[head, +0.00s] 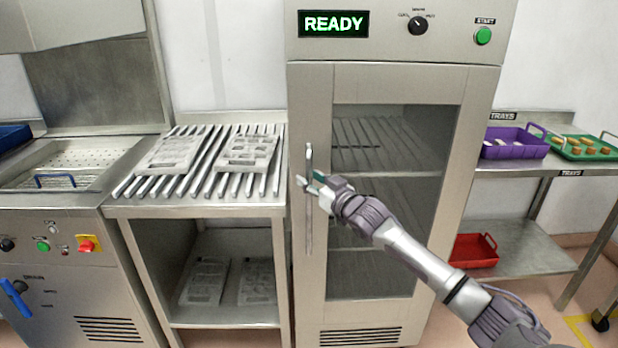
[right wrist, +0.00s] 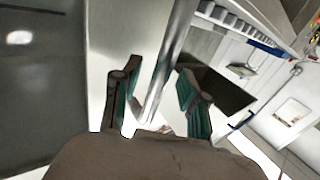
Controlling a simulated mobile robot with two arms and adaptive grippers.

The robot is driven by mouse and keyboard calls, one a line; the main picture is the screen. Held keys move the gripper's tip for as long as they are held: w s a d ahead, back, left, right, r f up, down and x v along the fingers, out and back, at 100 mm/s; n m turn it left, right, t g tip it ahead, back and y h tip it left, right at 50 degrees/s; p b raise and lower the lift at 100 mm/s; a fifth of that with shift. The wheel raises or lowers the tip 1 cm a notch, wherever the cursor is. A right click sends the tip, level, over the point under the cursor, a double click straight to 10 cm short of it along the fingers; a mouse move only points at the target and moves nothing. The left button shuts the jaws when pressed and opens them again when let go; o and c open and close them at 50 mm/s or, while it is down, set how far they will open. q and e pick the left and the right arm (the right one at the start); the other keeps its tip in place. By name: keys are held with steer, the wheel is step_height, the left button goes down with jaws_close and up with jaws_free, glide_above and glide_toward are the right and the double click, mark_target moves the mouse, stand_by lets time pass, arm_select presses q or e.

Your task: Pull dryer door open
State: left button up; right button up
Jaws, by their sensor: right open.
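The dryer door (head: 453,121) is a tall steel-framed door with a glass window, and it looks shut. Its vertical bar handle (head: 309,232) runs along the left side. My right gripper (head: 304,180) is at the upper half of the handle, reaching in from the right. In the right wrist view the handle (right wrist: 167,62) passes between the two green-padded fingers of my gripper (right wrist: 155,95). The fingers are open, with visible space around the bar. My left gripper is not in view.
A display reading READY (head: 333,24) and a green start button (head: 483,36) sit above the door. A slatted rack table (head: 200,211) with two moulds stands close on the left. A shelf with a purple tray (head: 514,149) and a green tray (head: 583,154) is on the right.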

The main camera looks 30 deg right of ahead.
steer(key=shift+w, duration=0.6)
jaws_close()
